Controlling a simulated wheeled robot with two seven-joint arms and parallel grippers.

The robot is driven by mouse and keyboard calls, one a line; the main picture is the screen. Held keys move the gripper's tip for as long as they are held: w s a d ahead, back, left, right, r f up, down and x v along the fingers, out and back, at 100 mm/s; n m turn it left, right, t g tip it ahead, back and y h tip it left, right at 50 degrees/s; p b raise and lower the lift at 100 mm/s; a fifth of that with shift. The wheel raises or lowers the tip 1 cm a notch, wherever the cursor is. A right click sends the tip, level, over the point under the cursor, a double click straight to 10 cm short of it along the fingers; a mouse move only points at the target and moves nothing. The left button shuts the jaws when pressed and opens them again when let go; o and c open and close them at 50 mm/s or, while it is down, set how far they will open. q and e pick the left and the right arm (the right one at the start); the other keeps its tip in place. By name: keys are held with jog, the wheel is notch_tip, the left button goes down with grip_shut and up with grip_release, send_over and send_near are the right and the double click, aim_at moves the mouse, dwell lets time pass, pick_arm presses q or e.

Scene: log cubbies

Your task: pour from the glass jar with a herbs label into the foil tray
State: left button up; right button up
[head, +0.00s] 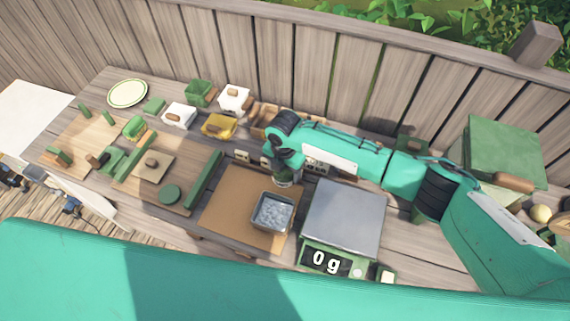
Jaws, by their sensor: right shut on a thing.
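The foil tray (288,222) is a small square silver container on a brown mat (222,219), in the middle of the head view. My right gripper (283,168) comes in from the right and is just behind the tray's far edge. It is shut on a small glass jar (283,181), which is mostly hidden by the gripper. The jar's label cannot be read and its tilt is hard to tell. My left gripper is not in view.
A scale (344,215) reading 0 g stands right of the tray. Coloured containers (219,126) and a plate (128,93) line the back. A green box (502,150) stands far right.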

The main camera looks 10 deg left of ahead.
aim_at(280, 179)
jog(key=shift+f, duration=0.4)
jog(key=shift+s+f+b, duration=0.1)
jog(key=shift+f+b, duration=0.35)
jog(key=shift+b, duration=0.15)
jog(key=shift+s+a+r+t+p, duration=0.1)
jog(key=shift+s+r+t+p, duration=0.2)
jog(key=shift+r+t+p, duration=0.25)
jog(key=shift+s+f+t, duration=0.1)
jog(key=shift+s+t, duration=0.05)
jog(key=shift+t, duration=0.2)
jog(key=shift+s+a+t+h, duration=0.15)
jog(key=shift+s+t+h, duration=0.15)
jog(key=shift+s+t, duration=0.45)
jog(key=shift+w+r+t, duration=0.15)
jog(key=shift+r+t, duration=0.05)
jog(key=shift+t, duration=0.15)
jog(key=shift+f+b, duration=0.15)
jog(key=shift+b, duration=0.5)
jog(key=shift+s+t+b, duration=0.45)
jog(key=shift+t+b, duration=0.25)
jog(key=shift+r, duration=0.25)
